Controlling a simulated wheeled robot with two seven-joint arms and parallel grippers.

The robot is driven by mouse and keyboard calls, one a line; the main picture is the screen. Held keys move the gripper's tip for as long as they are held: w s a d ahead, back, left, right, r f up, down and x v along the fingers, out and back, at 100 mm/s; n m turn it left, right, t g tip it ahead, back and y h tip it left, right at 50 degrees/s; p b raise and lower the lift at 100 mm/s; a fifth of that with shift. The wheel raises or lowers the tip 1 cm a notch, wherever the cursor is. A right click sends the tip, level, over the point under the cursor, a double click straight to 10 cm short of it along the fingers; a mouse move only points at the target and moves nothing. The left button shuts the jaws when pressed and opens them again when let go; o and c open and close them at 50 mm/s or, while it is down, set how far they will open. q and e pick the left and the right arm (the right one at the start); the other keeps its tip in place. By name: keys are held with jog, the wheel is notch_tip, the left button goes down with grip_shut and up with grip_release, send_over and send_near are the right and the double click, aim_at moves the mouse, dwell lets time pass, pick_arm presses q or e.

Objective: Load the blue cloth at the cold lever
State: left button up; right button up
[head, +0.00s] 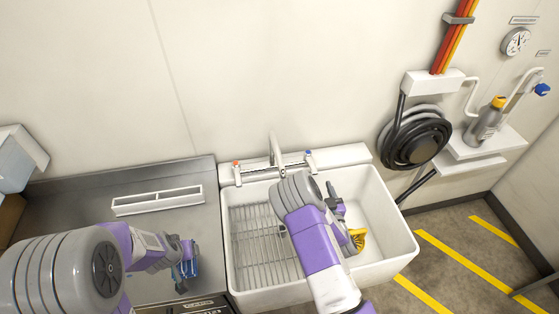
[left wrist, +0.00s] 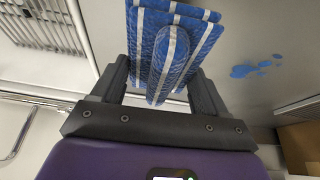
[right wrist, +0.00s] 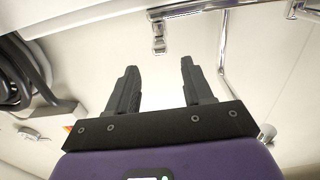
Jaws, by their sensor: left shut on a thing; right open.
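The blue cloth (left wrist: 172,40), folded with pale stripes, is held between the fingers of my left gripper (left wrist: 158,85). In the head view, the left gripper (head: 182,258) and cloth (head: 190,269) are over the steel counter, left of the sink. The blue-tipped cold lever (head: 308,154) is at the right of the tap on the sink's back ledge; the red-tipped lever (head: 236,165) is at the left. My right gripper (head: 338,196) is over the sink, open and empty in the right wrist view (right wrist: 158,74). Whether the cold lever shows there is unclear.
The white sink (head: 397,235) has a wire rack (head: 250,240) on its left and a yellow item (head: 357,238) on its right. The tap spout (head: 275,150) rises behind. Blue spots (left wrist: 250,70) mark the counter.

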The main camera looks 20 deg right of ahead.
aim_at(309, 157)
jog(key=w, duration=1.1)
jog(key=shift+w+d+b, duration=0.2)
jog(key=shift+d+b, duration=0.1)
grip_shut()
